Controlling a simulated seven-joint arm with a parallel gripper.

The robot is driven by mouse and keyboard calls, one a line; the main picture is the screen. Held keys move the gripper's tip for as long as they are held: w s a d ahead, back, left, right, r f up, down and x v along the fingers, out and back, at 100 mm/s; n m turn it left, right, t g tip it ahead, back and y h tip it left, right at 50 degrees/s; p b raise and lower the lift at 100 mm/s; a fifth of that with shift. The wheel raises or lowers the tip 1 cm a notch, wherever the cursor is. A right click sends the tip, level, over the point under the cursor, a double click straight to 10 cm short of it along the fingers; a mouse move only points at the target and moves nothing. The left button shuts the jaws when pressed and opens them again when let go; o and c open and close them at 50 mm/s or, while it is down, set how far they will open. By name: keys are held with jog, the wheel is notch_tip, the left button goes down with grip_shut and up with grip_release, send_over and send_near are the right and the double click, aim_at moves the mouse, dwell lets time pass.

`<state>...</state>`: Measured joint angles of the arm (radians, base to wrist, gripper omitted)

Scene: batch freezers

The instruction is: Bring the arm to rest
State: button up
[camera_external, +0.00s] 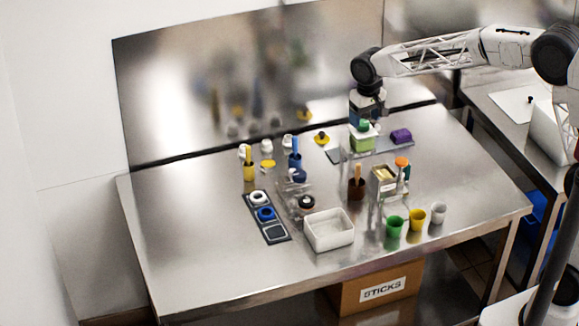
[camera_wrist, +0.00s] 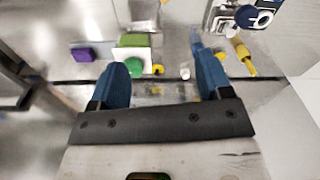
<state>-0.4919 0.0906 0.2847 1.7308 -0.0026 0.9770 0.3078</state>
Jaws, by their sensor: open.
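My gripper (camera_external: 366,112) hangs from my arm over the back right part of the steel table (camera_external: 190,230). In the wrist view its two blue fingers stand wide apart (camera_wrist: 160,70), with nothing held between them. A green-and-white box with a round green top (camera_external: 363,138) is just below or behind the gripper in the external view. In the wrist view this box (camera_wrist: 134,45) lies near the left finger. I cannot tell the exact gap between the gripper and the box.
A purple block (camera_external: 401,136) lies right of the box. A white bin (camera_external: 329,232), a dark tray with rings (camera_external: 279,233) and green (camera_external: 394,227) and yellow cups (camera_external: 416,218) stand nearer the front. A steel back panel (camera_external: 180,100) rises behind. The table's left side is clear.

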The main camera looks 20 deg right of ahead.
jog(key=s+d+r+m+t, duration=0.1)
jog(key=s+d+r, duration=0.3)
jog(key=s+d, duration=0.6)
jog(key=s+d+r, duration=0.4)
jog(key=s+d, duration=0.3)
jog(key=d, duration=0.7)
jog(key=s+d+f, duration=0.1)
jog(key=s+d, duration=0.3)
jog(key=s, duration=0.3)
jog(key=s+d+f+m, duration=0.1)
jog(key=s+d+f, duration=0.1)
jog(key=s+d, duration=0.2)
jog(key=s+d+f+t, duration=0.1)
jog(key=s+d, duration=0.3)
jog(key=s, duration=0.6)
jog(key=shift+s+d+f, duration=0.25)
jog(key=shift+s+d, duration=0.05)
jog(key=shift+d, duration=0.1)
